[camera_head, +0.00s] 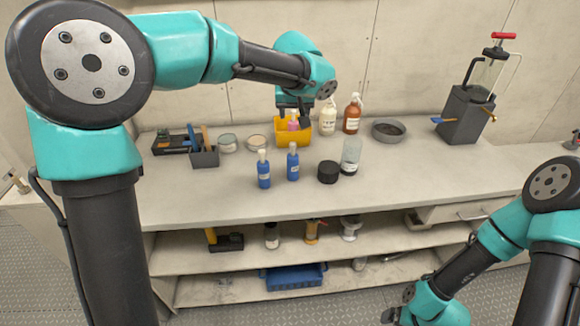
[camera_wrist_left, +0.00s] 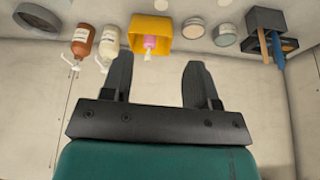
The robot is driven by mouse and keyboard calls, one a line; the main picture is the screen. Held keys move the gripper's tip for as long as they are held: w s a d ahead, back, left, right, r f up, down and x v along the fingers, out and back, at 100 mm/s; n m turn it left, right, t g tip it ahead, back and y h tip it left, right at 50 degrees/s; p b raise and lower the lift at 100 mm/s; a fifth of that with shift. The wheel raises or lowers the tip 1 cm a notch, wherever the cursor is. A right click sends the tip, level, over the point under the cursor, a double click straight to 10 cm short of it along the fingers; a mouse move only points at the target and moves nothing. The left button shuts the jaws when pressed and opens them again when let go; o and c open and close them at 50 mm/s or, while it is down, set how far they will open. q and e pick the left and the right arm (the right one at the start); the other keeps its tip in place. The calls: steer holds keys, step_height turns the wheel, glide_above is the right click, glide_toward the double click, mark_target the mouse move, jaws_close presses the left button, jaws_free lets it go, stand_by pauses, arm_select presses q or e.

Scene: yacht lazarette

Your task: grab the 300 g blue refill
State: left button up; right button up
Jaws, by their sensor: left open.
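Two blue bottles with pale tops and white labels stand upright on the bench in the head view, one on the left (camera_head: 264,172) and one on the right (camera_head: 293,164). Their label text is too small to read, so I cannot tell which is 300 g. My left gripper (camera_head: 293,112) is open over the back of the bench, by the yellow bin, behind the blue bottles. In the left wrist view its fingers (camera_wrist_left: 157,78) are apart with nothing between them, and no blue bottle shows. My right gripper (camera_head: 396,308) is low at the bottom; its jaws are unclear.
The yellow bin (camera_head: 318,138) holds a pink bottle (camera_wrist_left: 150,43). White (camera_head: 328,120) and brown (camera_head: 351,117) pump bottles stand right of it. A clear bottle (camera_head: 350,158) and black lid (camera_head: 328,173) stand right of the blue bottles. The bench's front (camera_head: 215,205) is clear.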

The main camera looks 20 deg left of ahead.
arm_select(q)
glide_toward(293, 144)
steer(key=x, duration=0.5)
steer(key=shift+w, duration=0.2)
steer(key=shift+x, duration=2.65)
steer(key=shift+s, duration=0.1)
jaws_close()
